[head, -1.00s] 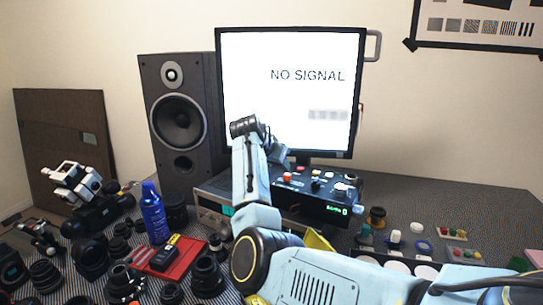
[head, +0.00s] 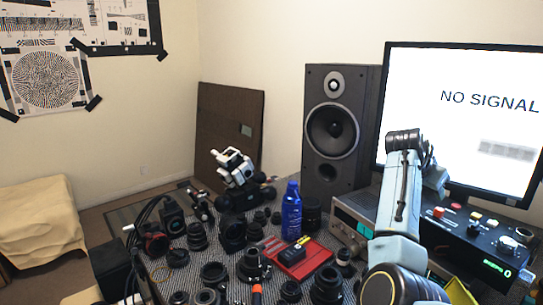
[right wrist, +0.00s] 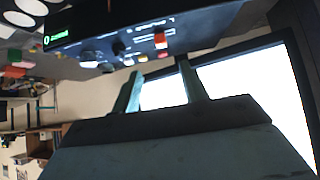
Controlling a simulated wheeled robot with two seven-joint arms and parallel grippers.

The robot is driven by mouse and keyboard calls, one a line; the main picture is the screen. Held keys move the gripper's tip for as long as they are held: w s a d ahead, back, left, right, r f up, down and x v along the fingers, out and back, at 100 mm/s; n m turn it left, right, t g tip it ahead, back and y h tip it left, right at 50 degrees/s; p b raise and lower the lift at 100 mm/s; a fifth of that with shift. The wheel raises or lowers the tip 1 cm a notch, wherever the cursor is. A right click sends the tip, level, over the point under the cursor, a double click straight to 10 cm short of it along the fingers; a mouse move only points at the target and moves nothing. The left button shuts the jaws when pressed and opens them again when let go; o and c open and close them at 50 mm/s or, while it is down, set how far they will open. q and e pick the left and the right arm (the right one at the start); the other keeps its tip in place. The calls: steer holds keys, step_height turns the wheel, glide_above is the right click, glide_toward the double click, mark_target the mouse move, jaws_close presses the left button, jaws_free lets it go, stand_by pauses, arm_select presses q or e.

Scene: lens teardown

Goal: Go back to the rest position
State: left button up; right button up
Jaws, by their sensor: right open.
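My right arm rises from the bottom right of the head view, bends at a black joint, and its end hangs in front of the monitor. In the right wrist view my right gripper (right wrist: 160,70) is open, with its two fingers apart and nothing between them. It points toward the black control box (right wrist: 120,45) and the lit monitor (right wrist: 245,85). In the head view the fingers are mostly hidden behind the arm. My left gripper is not in view.
The monitor (head: 462,120) and control box (head: 470,240) stand close to the right arm. A speaker (head: 335,130), blue bottle (head: 291,212), red tray (head: 297,262) and several dark lenses crowd the table. A cloth-covered item (head: 40,222) stands far left.

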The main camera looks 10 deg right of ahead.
steer(key=s+a+f+n+t+y, duration=0.1)
steer(key=s+a+f+n, duration=0.3)
steer(key=s+f, duration=0.55)
steer(key=s+a+f+n+t+y, duration=0.1)
steer(key=s+a+f+n, duration=0.4)
steer(key=f, duration=0.7)
steer(key=s+a+f+n+g+y, duration=0.1)
steer(key=s+a+f+n+y, duration=0.2)
steer(key=s+a, duration=0.7)
steer(key=s+a+f+n+g+y, duration=0.1)
steer(key=s+a+f+n+y, duration=0.45)
steer(key=s, duration=0.75)
step_height(320, 180, down, 22)
steer(key=s+m+g+h, duration=0.1)
steer(key=m+h, duration=0.1)
steer(key=s+d+f, duration=0.2)
steer(key=s+f, duration=0.5)
steer(key=s, duration=0.1)
steer(key=s+d+f+g, duration=0.1)
steer(key=s+d+f, duration=0.1)
steer(key=s+f, duration=0.6)
steer(key=shift+s+n, duration=0.45)
